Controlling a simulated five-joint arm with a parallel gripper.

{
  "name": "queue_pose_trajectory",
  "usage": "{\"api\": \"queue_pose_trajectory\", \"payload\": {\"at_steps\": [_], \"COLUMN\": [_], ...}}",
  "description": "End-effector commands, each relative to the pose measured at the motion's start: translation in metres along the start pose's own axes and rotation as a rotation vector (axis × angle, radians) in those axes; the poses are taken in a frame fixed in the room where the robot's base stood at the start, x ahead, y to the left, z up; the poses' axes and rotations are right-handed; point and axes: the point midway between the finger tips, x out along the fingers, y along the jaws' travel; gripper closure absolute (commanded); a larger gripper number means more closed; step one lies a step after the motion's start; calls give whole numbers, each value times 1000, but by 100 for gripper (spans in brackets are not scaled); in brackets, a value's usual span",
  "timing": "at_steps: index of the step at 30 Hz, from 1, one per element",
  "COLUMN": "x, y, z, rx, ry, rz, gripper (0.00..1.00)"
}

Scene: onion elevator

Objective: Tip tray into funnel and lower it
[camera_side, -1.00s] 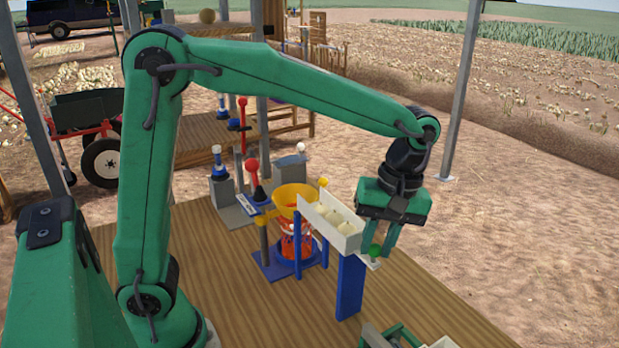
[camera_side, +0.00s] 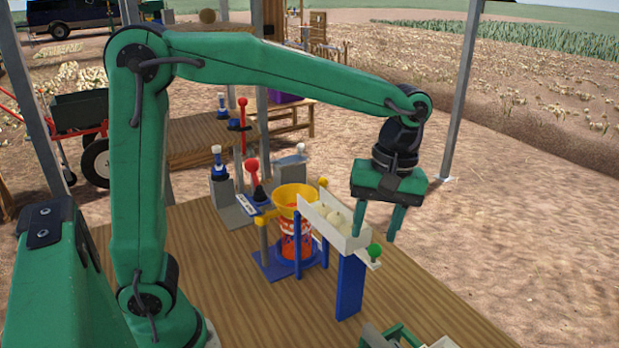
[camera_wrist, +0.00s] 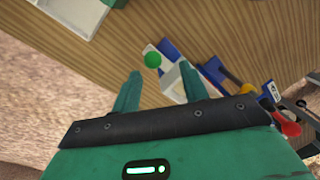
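The narrow cream tray (camera_side: 347,240) rests on a blue post (camera_side: 350,285), with pale onions (camera_side: 334,217) in it; a gripper finger hides part of its far side. Its end handle has a green knob (camera_side: 374,250), which also shows in the wrist view (camera_wrist: 152,59). My gripper (camera_side: 375,235) is open and empty above the knob, its fingers apart from it. In the wrist view the fingertips (camera_wrist: 159,70) are spread, with the knob just beyond them. The yellow funnel (camera_side: 283,197) stands at the tray's left end, above a red mesh bag (camera_side: 291,243).
A red-knobbed lever (camera_side: 252,166) and blue-topped levers (camera_side: 217,152) stand behind and left of the funnel. A green-edged box (camera_side: 400,335) lies at the table's front edge. The wooden table (camera_side: 230,300) is clear in front of the funnel.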

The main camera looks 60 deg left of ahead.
Motion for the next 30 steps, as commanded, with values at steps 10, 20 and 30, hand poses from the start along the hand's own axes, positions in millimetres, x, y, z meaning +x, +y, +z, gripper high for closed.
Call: {"api": "queue_pose_trajectory", "payload": {"at_steps": [10, 20, 30], "x": [-8, -44, -74], "y": [1, 1, 0], "z": [0, 0, 0], "rx": [2, 1, 0], "ry": [1, 1, 0], "rz": [2, 3, 0], "gripper": [56, 56, 56]}}
